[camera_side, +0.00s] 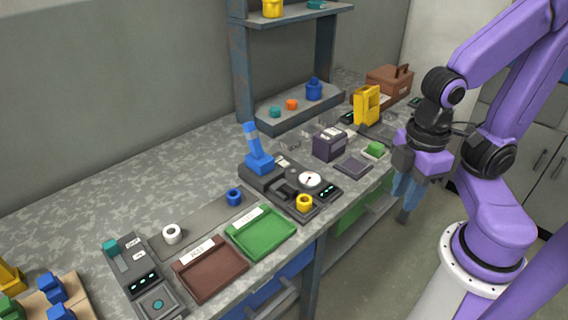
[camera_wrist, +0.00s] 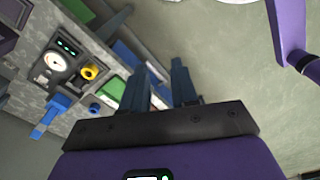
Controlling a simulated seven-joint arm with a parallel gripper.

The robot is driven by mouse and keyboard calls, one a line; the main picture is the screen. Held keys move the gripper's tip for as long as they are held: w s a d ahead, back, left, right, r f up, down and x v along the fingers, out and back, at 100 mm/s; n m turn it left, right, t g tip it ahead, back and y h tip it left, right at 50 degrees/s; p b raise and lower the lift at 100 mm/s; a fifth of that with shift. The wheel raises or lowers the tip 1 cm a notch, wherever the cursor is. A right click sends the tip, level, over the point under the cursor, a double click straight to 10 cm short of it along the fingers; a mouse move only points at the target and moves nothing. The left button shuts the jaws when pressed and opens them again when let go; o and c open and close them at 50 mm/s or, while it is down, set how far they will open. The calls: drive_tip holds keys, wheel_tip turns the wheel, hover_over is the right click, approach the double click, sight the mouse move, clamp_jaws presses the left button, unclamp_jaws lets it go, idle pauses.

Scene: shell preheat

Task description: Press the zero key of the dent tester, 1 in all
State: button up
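A dark bench instrument with a white dial (camera_side: 310,180) and a blue lever (camera_side: 257,148) stands mid-bench; I take it to be the dent tester. Its small lit display panel (camera_side: 328,191) is at its right front, and a yellow ring (camera_side: 304,202) sits at its front. The zero key is too small to make out. The dial (camera_wrist: 54,61) and yellow ring (camera_wrist: 90,71) also show in the wrist view. My gripper (camera_side: 402,205) hangs off the bench's front edge, right of the instrument, fingers down. In the wrist view its blue fingers (camera_wrist: 160,85) are apart with nothing between them.
In front-left lie a green tray (camera_side: 262,236) and a brown tray (camera_side: 210,270). Left of them is another panel (camera_side: 140,275) with a display and round button. A purple box (camera_side: 328,144) and yellow device (camera_side: 367,105) stand right of the instrument. A shelf (camera_side: 300,107) is behind.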

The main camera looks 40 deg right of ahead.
clamp_jaws()
idle(1.5)
